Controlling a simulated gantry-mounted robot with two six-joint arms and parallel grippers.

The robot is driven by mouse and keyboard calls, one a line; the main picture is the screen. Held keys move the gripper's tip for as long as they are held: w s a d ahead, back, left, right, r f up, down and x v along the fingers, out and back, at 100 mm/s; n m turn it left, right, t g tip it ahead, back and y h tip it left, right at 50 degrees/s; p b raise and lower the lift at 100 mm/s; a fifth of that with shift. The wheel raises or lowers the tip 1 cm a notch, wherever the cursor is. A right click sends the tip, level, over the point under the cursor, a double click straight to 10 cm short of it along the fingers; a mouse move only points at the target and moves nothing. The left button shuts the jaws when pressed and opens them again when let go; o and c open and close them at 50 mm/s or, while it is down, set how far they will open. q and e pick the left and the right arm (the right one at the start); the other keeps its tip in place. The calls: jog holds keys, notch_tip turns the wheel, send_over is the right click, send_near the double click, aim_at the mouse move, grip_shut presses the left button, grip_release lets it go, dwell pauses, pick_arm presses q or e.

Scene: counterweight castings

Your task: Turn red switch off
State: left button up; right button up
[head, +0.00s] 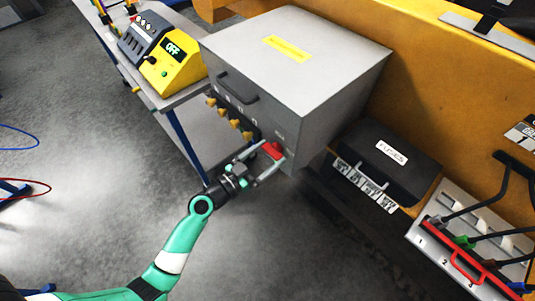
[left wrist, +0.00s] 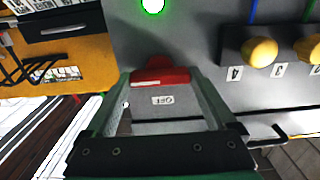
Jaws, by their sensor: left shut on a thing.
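The red switch (head: 273,150) sits low on the front face of a large grey box (head: 310,60), near its right edge. My left gripper (head: 262,163) is at the switch, with its two fingers around it. In the left wrist view the red switch (left wrist: 160,77) lies between the fingertips of my left gripper (left wrist: 160,82), which is shut on it. A label reading OFF (left wrist: 163,100) shows on the panel beside the switch. A green light (left wrist: 153,5) glows on the panel at the top of that view. My right gripper is not in view.
Several yellow knobs (head: 235,123) line the box front left of the switch. A black FUSES case (head: 385,160) stands to the right. A yellow unit showing OFF (head: 173,70) sits on a cart at left. Floor in front is clear.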

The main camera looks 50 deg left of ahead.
pick_arm(q)
jog(key=shift+n, duration=0.3)
jog(key=n, duration=1.2)
jog(key=shift+r+n+p, duration=0.1)
jog(key=shift+n+p, duration=0.2)
jog(key=shift+p, duration=0.05)
jog(key=n+p, duration=0.1)
jog(key=n, duration=0.3)
jog(key=shift+n, duration=0.3)
jog(key=shift+a, duration=0.1)
jog(key=o, duration=1.1)
jog(key=shift+c, duration=0.2)
